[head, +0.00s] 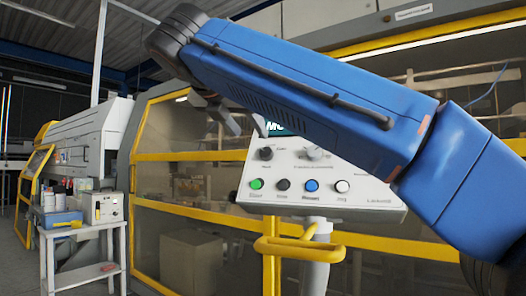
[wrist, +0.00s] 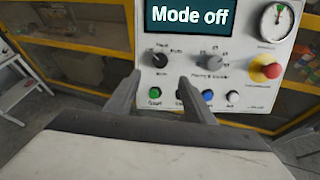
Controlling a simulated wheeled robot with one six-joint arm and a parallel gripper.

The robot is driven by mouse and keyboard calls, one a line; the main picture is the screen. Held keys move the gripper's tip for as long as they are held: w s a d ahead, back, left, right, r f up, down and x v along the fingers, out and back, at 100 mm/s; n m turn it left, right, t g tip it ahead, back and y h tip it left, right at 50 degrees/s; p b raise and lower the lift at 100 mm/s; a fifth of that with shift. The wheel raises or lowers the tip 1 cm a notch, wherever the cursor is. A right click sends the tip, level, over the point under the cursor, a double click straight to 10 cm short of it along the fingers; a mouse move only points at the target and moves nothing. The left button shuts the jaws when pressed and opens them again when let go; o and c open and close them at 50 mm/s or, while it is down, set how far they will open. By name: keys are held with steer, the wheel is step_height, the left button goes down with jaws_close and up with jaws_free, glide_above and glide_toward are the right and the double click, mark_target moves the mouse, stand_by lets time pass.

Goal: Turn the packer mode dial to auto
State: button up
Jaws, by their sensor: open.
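The mode dial (wrist: 160,60) is a black knob at the left of the grey-white control panel, with small labels around it; it also shows in the head view (head: 266,154). Its pointer direction is too small to read surely. The panel's display (wrist: 188,18) reads "Mode off". My gripper (wrist: 159,77) is open and empty, its fingers pointing at the panel. In the wrist view the dial appears between and just beyond the fingertips; I see no contact. In the head view my gripper (head: 228,116) is up and left of the dial, and my blue arm hides the panel's upper right.
A grey selector knob (wrist: 213,62) sits right of the dial. Below are green (wrist: 155,94), dark (head: 283,184), blue (wrist: 207,98) and white (wrist: 232,97) buttons. A red emergency stop (wrist: 268,72) and gauge (wrist: 275,22) are at right. A yellow rail (head: 300,248) stands before the panel.

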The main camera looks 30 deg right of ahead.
mark_target(265, 152)
steer(key=shift+x, duration=6)
steer(key=shift+f, duration=0.1)
steer(key=c, duration=1.1)
